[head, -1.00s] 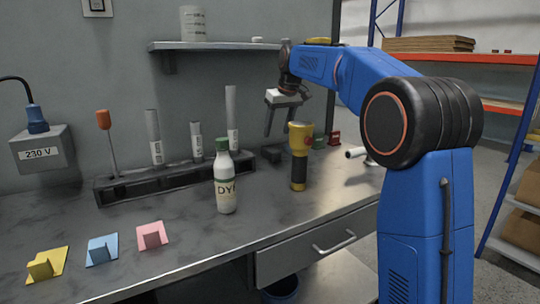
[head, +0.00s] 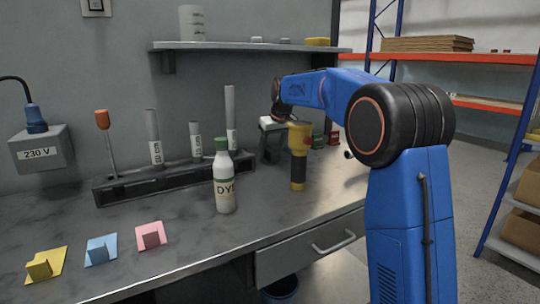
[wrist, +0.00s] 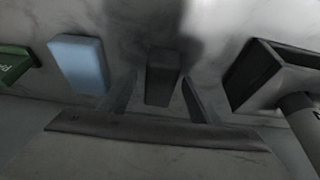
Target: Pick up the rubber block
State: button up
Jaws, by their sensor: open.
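A dark grey block, which looks like the rubber block (wrist: 163,79), stands on the bench in the wrist view. My gripper (wrist: 160,84) is open, with one finger on each side of the block and visible gaps between. In the head view my gripper (head: 272,143) is low over the bench, behind the yellow and black flashlight. There the block is mostly hidden by the fingers and blends with their shadow. I cannot tell how far down the block the fingertips reach.
In the wrist view, a light blue block (wrist: 80,64) lies left of the fingers, and the end of a dark rack (wrist: 262,72) lies right. The flashlight (head: 298,165) and a white bottle (head: 224,180) stand in front. A wall shelf (head: 240,46) is above.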

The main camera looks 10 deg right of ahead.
aim_at(271, 149)
jog(key=c, duration=1.2)
notch_tip(271, 149, up, 10)
jog(key=shift+r, duration=0.1)
jog(key=o, duration=0.5)
jog(key=shift+c, duration=1.6)
jog(key=shift+s, duration=0.1)
